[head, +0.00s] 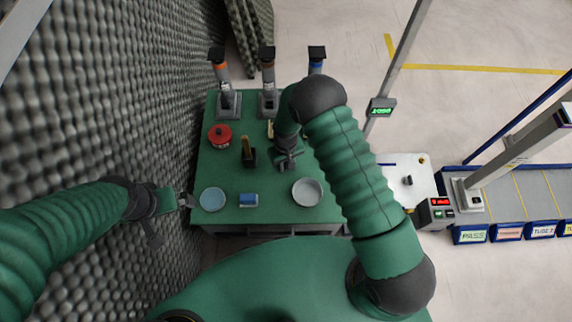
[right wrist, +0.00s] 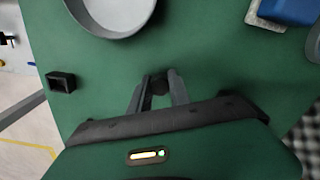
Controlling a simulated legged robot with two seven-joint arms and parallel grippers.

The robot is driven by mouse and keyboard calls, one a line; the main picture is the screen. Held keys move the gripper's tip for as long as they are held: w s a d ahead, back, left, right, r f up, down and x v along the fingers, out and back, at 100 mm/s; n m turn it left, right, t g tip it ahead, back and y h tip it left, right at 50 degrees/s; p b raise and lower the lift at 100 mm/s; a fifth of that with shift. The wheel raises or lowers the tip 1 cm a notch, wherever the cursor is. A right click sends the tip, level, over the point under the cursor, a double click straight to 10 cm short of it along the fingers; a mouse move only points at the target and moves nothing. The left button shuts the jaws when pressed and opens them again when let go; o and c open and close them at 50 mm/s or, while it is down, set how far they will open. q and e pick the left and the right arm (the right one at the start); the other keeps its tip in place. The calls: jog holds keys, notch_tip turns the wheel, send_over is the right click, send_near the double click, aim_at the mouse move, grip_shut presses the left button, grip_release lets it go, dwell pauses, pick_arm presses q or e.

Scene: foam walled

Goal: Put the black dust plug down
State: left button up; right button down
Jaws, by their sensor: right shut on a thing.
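The black dust plug (right wrist: 159,86) is a small dark round thing between the fingertips of my right gripper (right wrist: 159,80) in the right wrist view. The gripper is shut on it over the green table (right wrist: 215,60). I cannot tell whether the plug touches the table top. In the head view my right gripper (head: 288,160) is over the middle right of the table, above the grey dish (head: 307,192), and the plug is not clearly seen. My left gripper (head: 184,200) is at the table's left edge beside the pale blue dish (head: 212,200); its jaw opening is unclear.
A small black open box (right wrist: 61,82) stands left of the gripper in the right wrist view. A blue-topped block (head: 249,200), a red pot (head: 220,136) and a black holder (head: 249,158) stand on the table. Several posts line the back. Foam wall (head: 110,100) closes the left.

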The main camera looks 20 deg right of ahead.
jog(key=c, duration=1.2)
grip_release()
jog(key=shift+f, duration=0.1)
jog(key=s+d+r+t+p, duration=0.1)
jog(key=s+r+p, duration=0.1)
jog(key=r, duration=1)
jog(key=s+d+r+p, duration=0.2)
jog(key=r+p, duration=0.1)
jog(key=r, duration=0.8)
jog(key=s+d+r+m+t, duration=0.1)
jog(key=s+d+r, duration=0.1)
jog(key=s+r, duration=0.6)
jog(key=s, duration=0.3)
jog(key=shift+d+r+t, duration=0.15)
jog(key=shift+t, duration=0.15)
